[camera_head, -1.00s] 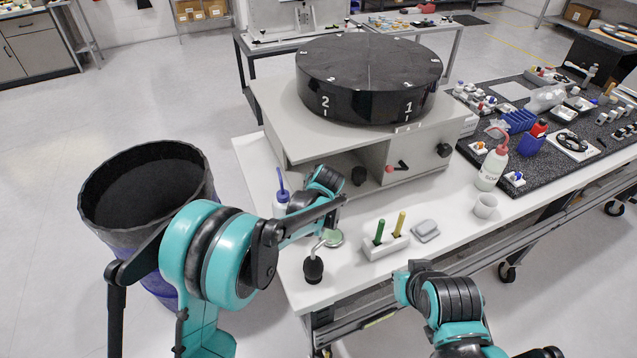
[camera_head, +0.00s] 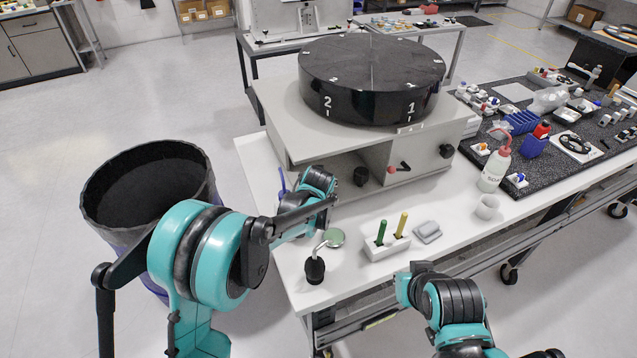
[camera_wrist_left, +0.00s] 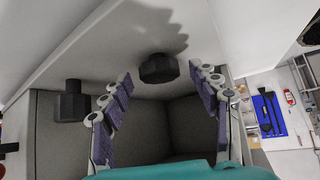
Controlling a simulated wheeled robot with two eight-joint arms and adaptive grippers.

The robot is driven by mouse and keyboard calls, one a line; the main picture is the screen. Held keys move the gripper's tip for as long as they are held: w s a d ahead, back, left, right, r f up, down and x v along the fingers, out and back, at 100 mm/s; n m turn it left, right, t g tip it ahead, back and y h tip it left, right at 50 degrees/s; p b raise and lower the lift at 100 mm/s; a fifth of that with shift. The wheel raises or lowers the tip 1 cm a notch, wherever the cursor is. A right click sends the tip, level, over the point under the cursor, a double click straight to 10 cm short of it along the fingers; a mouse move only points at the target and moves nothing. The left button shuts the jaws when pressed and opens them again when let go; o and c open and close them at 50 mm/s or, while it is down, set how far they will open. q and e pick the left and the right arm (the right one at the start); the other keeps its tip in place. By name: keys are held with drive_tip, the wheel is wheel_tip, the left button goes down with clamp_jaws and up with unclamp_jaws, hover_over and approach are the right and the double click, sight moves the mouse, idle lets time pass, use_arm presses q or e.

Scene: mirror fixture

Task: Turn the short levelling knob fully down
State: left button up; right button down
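In the left wrist view my left gripper (camera_wrist_left: 160,76) is open and empty, its two purple-padded fingers spread. A black faceted knob (camera_wrist_left: 158,68) under the pale plate shows between and beyond the fingertips. A second black knob (camera_wrist_left: 70,105) is left of the fingers, outside them. I cannot tell from these frames which is the short one. In the head view my left wrist (camera_head: 318,185) is at the near left corner of the grey fixture (camera_head: 420,160) and hides part of it. A black knob (camera_head: 361,176) shows on the fixture's front.
A black numbered turntable (camera_head: 372,80) tops the fixture. A red-tipped lever (camera_head: 392,169) and another black knob (camera_head: 446,151) are on its front. On the white table stand a green-and-yellow-handled holder (camera_head: 388,243), a mirror tool (camera_head: 315,268), a cup (camera_head: 487,207) and a bottle (camera_head: 494,168).

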use_arm(q)
drive_tip(key=shift+s+r, duration=0.1)
drive_tip(key=v, duration=1.1)
drive_tip(key=shift+s+r, duration=0.25)
drive_tip(key=shift+s, duration=0.05)
